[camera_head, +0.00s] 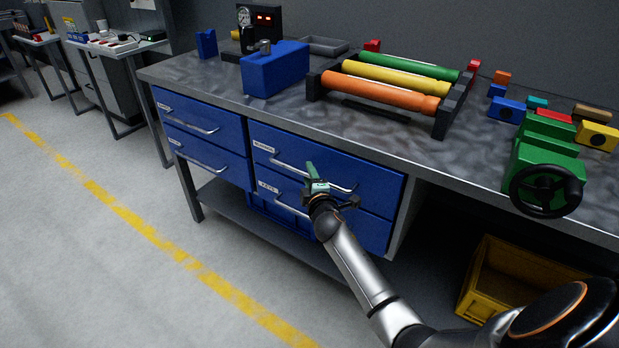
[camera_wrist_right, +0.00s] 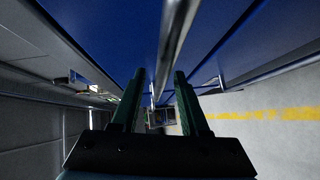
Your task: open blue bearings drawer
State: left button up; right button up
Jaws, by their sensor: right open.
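The bearings drawer (camera_head: 345,169) looks to be the upper right one of several blue drawers under the workbench; its small label (camera_head: 263,147) is hard to read. It looks shut, flush with its neighbours, and carries a long metal bar handle (camera_head: 290,166). My right gripper (camera_head: 313,172) is in front of this drawer at its handle. In the right wrist view the green fingers (camera_wrist_right: 159,75) are open, with the handle bar (camera_wrist_right: 172,45) running between them; I see no clear contact. My left gripper is out of view.
A drawer labelled KEYS (camera_head: 372,231) lies just below, with its own handle. The workbench top (camera_head: 220,85) holds a blue block (camera_head: 275,70), coloured rollers (camera_head: 385,82) and a green vise (camera_head: 545,165). A yellow crate (camera_head: 475,285) stands below right. The floor (camera_head: 100,270) at left is clear.

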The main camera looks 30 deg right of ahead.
jog(key=shift+c, duration=0.3)
grip_shut()
dwell(1.1)
